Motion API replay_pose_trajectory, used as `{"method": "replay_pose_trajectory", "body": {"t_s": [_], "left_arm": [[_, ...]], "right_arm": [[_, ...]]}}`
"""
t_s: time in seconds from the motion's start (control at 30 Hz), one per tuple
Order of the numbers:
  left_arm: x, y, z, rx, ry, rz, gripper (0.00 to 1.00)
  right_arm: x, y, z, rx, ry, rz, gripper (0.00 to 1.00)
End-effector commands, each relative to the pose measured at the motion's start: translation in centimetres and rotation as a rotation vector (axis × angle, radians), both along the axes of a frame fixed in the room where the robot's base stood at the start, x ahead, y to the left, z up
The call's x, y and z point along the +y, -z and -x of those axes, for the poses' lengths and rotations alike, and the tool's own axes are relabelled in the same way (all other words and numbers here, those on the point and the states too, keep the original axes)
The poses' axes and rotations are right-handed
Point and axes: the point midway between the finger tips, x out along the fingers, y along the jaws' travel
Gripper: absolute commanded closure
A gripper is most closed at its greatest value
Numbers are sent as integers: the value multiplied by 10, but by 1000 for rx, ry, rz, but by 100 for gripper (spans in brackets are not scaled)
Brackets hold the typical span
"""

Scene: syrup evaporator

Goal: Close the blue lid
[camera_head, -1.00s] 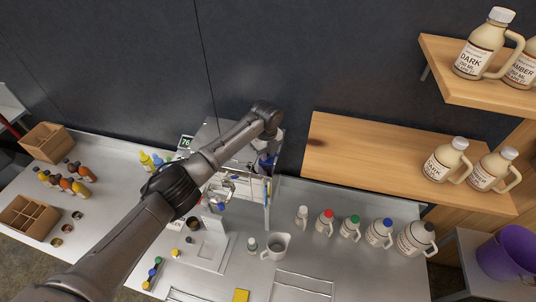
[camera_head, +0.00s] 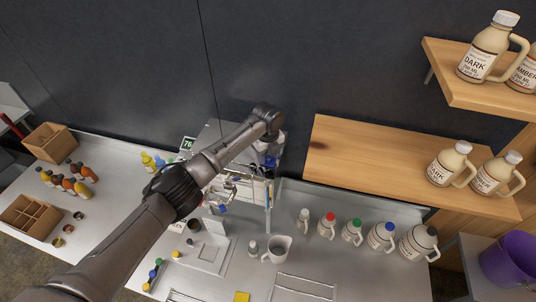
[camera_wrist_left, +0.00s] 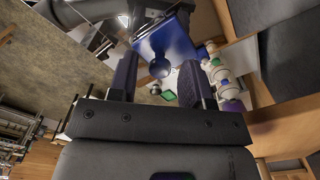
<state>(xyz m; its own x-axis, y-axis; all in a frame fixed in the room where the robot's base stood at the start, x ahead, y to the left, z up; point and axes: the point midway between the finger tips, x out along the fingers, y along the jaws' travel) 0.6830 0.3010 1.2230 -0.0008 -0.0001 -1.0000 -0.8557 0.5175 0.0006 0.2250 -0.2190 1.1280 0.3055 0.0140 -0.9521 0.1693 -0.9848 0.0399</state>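The blue lid (camera_wrist_left: 168,42) shows in the left wrist view as a blue plate with a dark round knob (camera_wrist_left: 160,67). My left gripper (camera_wrist_left: 159,68) has its two fingers spread, one on either side of the knob, with visible gaps. I cannot tell whether a finger touches the lid. In the head view a small dark blue patch (camera_head: 270,160) shows below my left wrist at the evaporator; my arm hides much of it. I cannot tell the lid's exact angle. My right gripper is not in view.
Several capped jugs (camera_head: 381,234) stand on the steel counter right of the evaporator. A white pitcher (camera_head: 277,249) stands in front. A wooden shelf (camera_head: 375,165) juts from the wall at right. Wooden crates (camera_head: 28,217) and small bottles are at left.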

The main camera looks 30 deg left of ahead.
Motion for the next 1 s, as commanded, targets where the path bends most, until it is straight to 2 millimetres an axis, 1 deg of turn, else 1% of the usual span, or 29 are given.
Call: {"method": "replay_pose_trajectory", "body": {"t_s": [0.27, 0.37, 0.47, 0.8, 1.0], "left_arm": [[0, -1, 0, -1, -1, 0, 52], [0, -7, -1, -3, -1, 1, 52], [0, -20, -1, -5, 1, 1, 52], [0, -86, -1, -5, 1, 1, 52], [0, -117, -1, -3, 0, 1, 52]], "right_arm": [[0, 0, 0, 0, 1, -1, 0], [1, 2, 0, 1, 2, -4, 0], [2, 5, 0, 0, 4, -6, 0], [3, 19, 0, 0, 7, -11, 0], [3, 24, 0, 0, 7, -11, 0]]}}
